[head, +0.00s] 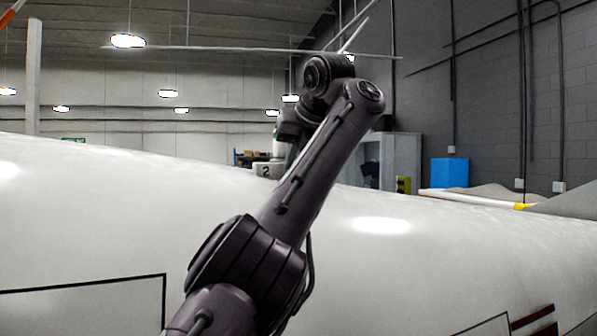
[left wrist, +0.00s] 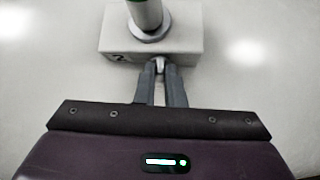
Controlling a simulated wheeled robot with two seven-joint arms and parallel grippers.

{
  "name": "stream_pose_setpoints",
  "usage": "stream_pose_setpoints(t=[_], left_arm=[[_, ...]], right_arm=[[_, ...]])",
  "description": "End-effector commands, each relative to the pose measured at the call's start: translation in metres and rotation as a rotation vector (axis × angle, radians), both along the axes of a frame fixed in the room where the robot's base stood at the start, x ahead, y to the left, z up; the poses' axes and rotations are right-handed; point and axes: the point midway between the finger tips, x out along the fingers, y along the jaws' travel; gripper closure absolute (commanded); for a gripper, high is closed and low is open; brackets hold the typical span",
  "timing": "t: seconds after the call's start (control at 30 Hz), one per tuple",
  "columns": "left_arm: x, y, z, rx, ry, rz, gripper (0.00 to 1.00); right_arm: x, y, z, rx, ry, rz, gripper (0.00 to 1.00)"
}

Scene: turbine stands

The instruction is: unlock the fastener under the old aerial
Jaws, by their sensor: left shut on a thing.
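A pale box marked "2" (left wrist: 185,42) sits on the white curved surface in the left wrist view. A grey post (left wrist: 146,12), seemingly the foot of the old aerial, rises from a round collar on it, with a green band at the picture's top edge. My left gripper (left wrist: 160,78) is shut on the small light-coloured fastener (left wrist: 159,64) at the box's near side, below the post. In the head view the box (head: 268,170) shows partly behind my left arm. The fingers are hidden there. My right gripper is not in view.
The broad white curved hull (head: 90,215) fills the lower head view. Behind it stand a grey cabinet (head: 400,158), a blue box (head: 449,172) and a dark wall. Thin pale rods cross behind the top of my arm; I cannot tell what they belong to.

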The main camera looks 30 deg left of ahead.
Motion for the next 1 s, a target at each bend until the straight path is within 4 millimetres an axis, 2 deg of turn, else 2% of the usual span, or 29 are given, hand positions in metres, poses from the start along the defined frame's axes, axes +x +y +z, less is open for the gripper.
stream_pose_setpoints(t=[0.03,0.3,0.87,0.9,1.0], left_arm=[[0.0,0.001,-0.006,-0.028,-0.017,0.0,1.0],[-0.002,0.003,-0.005,-0.097,-0.098,0.001,1.0],[-0.002,0.003,-0.005,-0.12,-0.12,0.002,1.0],[-0.002,0.003,-0.005,-0.12,-0.12,0.002,0.9],[-0.002,0.003,-0.004,-0.118,-0.121,0.002,0.77]], right_arm=[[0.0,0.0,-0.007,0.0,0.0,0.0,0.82],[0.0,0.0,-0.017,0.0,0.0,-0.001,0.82],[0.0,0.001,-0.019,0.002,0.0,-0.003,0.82],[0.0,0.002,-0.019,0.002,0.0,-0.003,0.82],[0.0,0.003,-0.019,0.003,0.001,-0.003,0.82]])
